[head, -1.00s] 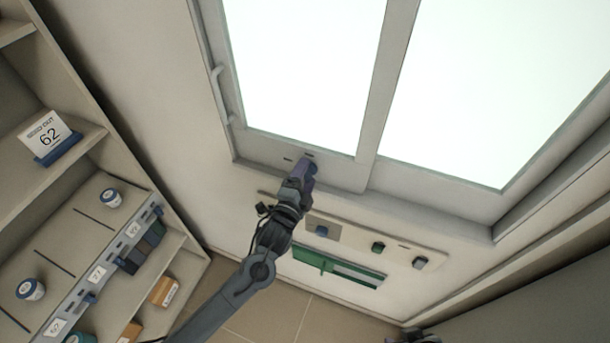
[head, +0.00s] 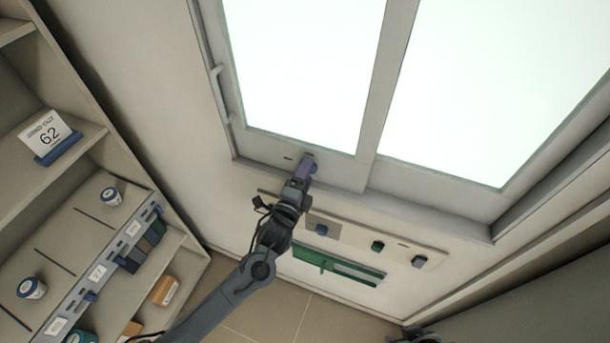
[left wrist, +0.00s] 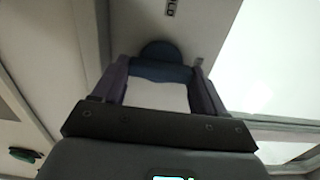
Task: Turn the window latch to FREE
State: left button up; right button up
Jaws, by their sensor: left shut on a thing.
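The window latch (left wrist: 160,52) is a dark blue rounded knob on the pale window frame in the left wrist view. My left gripper (left wrist: 160,72) is shut on it, with one purple-grey finger at each side. In the head view my left gripper (head: 308,165) is at the lower rail of the left window pane (head: 305,75), and its fingers hide most of the latch. A small dark label (left wrist: 171,8) sits above the latch in the left wrist view, too small to read surely. Only a dark piece of my right arm shows at the bottom edge of the head view.
Below the window, a pale panel (head: 345,235) carries several small knobs, and a green slotted bar (head: 340,266) is under it. A shelf unit (head: 70,225) with jars, tags and boxes stands at the left. A vertical handle (head: 219,95) is on the window's left side.

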pick_arm(q)
jog(key=o, duration=1.1)
jog(key=shift+c, duration=0.2)
jog(key=b+v, duration=0.1)
jog(key=v, duration=0.9)
jog(key=shift+s+a, duration=0.15)
jog(key=shift+s, duration=0.2)
